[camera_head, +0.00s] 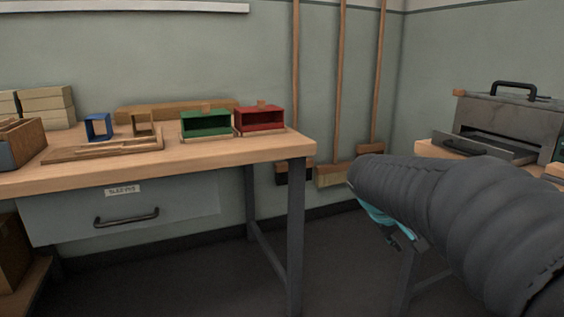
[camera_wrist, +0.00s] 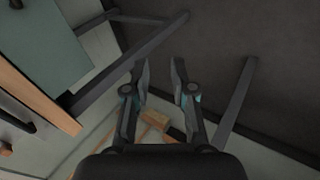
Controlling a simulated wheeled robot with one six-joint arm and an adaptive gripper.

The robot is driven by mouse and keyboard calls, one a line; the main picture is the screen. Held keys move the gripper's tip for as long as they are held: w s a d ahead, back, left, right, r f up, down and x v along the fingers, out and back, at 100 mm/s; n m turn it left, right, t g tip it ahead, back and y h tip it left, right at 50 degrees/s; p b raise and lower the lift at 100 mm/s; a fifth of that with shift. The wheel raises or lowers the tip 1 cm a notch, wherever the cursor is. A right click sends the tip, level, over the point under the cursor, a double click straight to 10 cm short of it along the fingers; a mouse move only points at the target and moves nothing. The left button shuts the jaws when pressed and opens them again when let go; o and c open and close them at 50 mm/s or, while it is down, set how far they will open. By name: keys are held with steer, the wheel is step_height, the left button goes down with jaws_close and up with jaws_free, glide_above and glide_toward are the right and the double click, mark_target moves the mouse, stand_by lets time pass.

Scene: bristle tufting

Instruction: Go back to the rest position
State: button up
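My arm reaches in from the right of the head view, its dark ribbed sleeve in front of the right-hand bench. My gripper shows in the head view only as a teal and dark piece under the sleeve's end (camera_head: 398,232). In the wrist view my gripper (camera_wrist: 160,72) has its two fingers apart, with nothing between them but dark floor behind. It hangs in free air between the two benches, touching nothing that I can see.
The wooden workbench (camera_head: 215,152) at left carries a green box (camera_head: 206,123), a red box (camera_head: 260,119), a blue frame (camera_head: 98,127) and a wooden tray (camera_head: 70,155). A grey machine (camera_head: 510,120) stands at right. Brooms (camera_head: 343,80) lean on the wall. Floor between is clear.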

steer(key=s+a+r+m+y+p, duration=0.1)
steer(key=s+a+y+p, duration=0.2)
steer(key=s, duration=0.8)
steer(key=s+a+r+m+t+y+p, duration=0.1)
steer(key=s+a+m+y+p, duration=0.1)
steer(key=s+a, duration=0.5)
steer(key=s+y+p, duration=0.1)
steer(key=s+p, duration=0.1)
steer(key=s, duration=0.3)
steer(key=shift+s+a+r+t, duration=0.2)
steer(key=shift+s+a+t, duration=0.1)
steer(key=shift+a, duration=0.1)
